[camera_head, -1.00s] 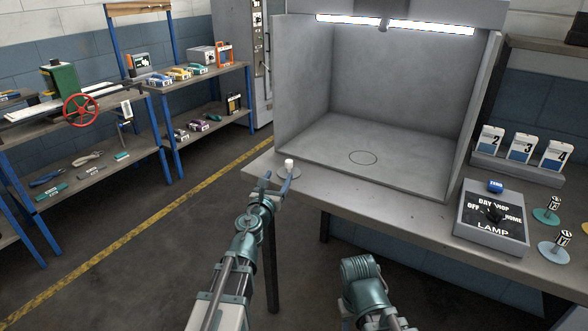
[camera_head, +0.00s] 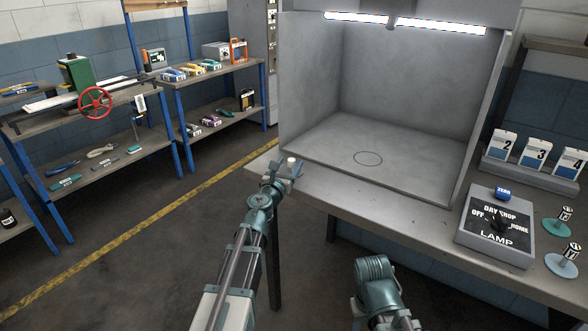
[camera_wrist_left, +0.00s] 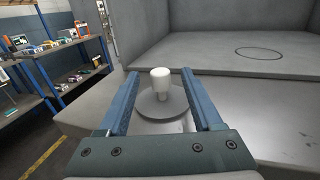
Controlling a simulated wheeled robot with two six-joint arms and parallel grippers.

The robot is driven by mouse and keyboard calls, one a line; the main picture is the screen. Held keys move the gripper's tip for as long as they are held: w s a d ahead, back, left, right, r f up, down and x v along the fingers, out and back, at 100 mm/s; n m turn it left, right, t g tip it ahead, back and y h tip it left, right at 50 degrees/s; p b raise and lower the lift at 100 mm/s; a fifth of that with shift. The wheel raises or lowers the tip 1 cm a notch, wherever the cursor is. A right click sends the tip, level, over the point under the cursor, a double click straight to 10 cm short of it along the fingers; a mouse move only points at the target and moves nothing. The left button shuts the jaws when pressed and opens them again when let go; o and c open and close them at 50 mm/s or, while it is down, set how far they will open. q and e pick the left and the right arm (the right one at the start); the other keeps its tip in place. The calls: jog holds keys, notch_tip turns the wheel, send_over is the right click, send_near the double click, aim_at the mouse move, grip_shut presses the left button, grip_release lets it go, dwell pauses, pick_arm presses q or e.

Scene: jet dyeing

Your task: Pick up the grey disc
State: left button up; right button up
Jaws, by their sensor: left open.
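The grey disc (camera_wrist_left: 178,104) lies flat near the left corner of the worktable, with an upright white knob (camera_wrist_left: 160,82) at its centre. In the head view the knob (camera_head: 292,160) shows at the table corner, and the disc is mostly hidden by my gripper. My left gripper (camera_head: 286,170) is open at the disc. In the left wrist view its two blue fingers (camera_wrist_left: 160,76) stand left and right of the knob, with a gap on each side. Whether the fingers are level with the knob is hard to tell. My right gripper is out of view.
A grey booth (camera_head: 400,90) with a lit lamp stands on the worktable (camera_head: 410,213), right of the disc; its floor bears a marked circle (camera_head: 368,158). A lamp control box (camera_head: 496,228), numbered cards (camera_head: 535,155) and knobbed discs (camera_head: 562,264) are at right. Shelves (camera_head: 215,75) stand left.

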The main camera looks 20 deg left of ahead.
pick_arm(q)
grip_shut()
jog(key=shift+r, duration=0.15)
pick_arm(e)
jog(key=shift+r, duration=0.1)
